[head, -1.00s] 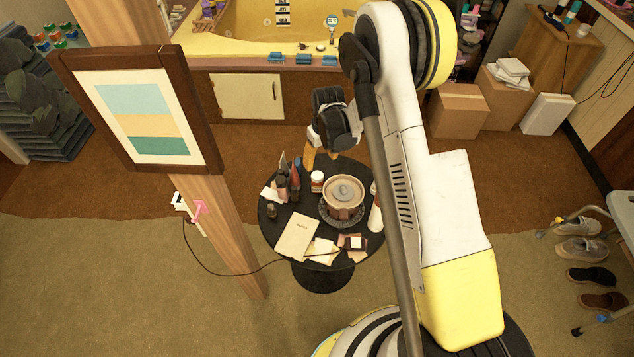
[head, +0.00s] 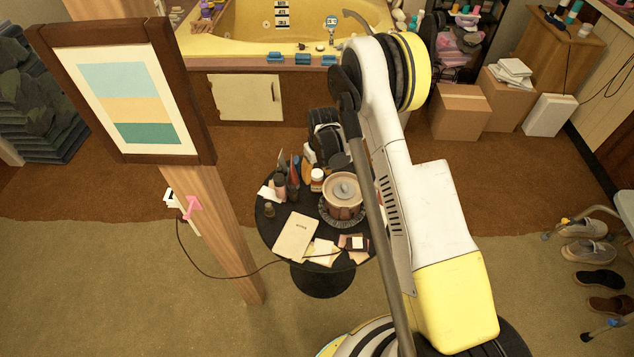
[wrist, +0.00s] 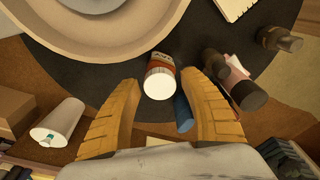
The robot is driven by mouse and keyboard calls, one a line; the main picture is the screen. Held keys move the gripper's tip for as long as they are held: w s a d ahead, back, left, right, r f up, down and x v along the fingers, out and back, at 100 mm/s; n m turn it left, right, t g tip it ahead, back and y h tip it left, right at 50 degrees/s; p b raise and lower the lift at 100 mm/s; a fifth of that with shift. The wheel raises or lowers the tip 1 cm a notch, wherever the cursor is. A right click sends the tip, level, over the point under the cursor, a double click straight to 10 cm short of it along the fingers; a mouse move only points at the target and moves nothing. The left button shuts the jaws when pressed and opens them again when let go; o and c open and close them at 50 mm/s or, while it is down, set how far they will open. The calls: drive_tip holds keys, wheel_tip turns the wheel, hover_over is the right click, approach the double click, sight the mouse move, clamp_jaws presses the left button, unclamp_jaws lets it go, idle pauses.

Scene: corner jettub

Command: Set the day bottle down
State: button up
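A small bottle with a white cap and an orange-red label, likely the day bottle (head: 317,176), stands upright on the round black table (head: 272,233), left of the lidded pot. In the wrist view the bottle (wrist: 160,78) shows cap-first between my fingertips. My gripper (wrist: 160,85) is open, with one yellow finger on each side of it. Narrow gaps seem to show between bottle and fingers; I cannot tell whether either touches. In the head view my gripper (head: 308,172) is at the table's far side, largely hidden by its own wrist.
Dark bottles (wrist: 240,88) crowd the other side, and a blue item (wrist: 183,112) lies near one finger. A white container (wrist: 58,122) shows left in the wrist view. A notebook (head: 295,238) lies at the front.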

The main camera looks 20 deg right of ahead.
clamp_jaws()
drive_tip(key=shift+r, duration=0.1)
wheel_tip(320, 180, up, 10)
drive_tip(key=p, duration=0.4)
drive_tip(key=shift+p, duration=0.3)
